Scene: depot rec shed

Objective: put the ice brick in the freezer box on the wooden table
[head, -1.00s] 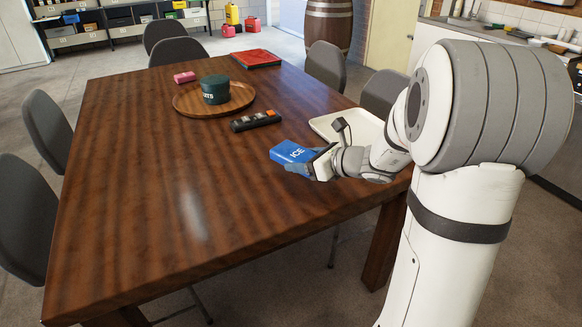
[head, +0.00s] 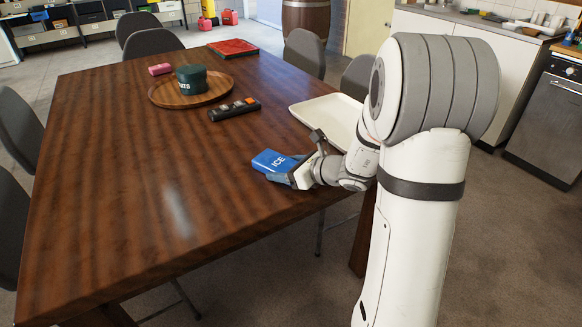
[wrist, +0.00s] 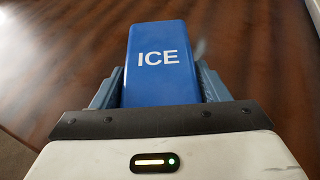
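The ice brick (head: 272,160), a blue block marked ICE, is in my gripper (head: 279,176) by the right edge of the wooden table (head: 130,200). In the wrist view the ice brick (wrist: 160,65) sits between the two blue-grey fingers of my gripper (wrist: 158,85), one along each side, its lettered face up. The gripper is shut on it. The brick looks held over the tabletop; the height of any gap beneath is hard to tell. No freezer box can be made out in these views.
A cream tray (head: 325,112) lies on the table just beyond my gripper. Farther back are a black remote-like object (head: 234,110), a round wooden board (head: 165,95) with a dark green tin (head: 191,79), a pink block (head: 159,69) and a red flat item (head: 233,48). The near-left tabletop is clear. Chairs surround it.

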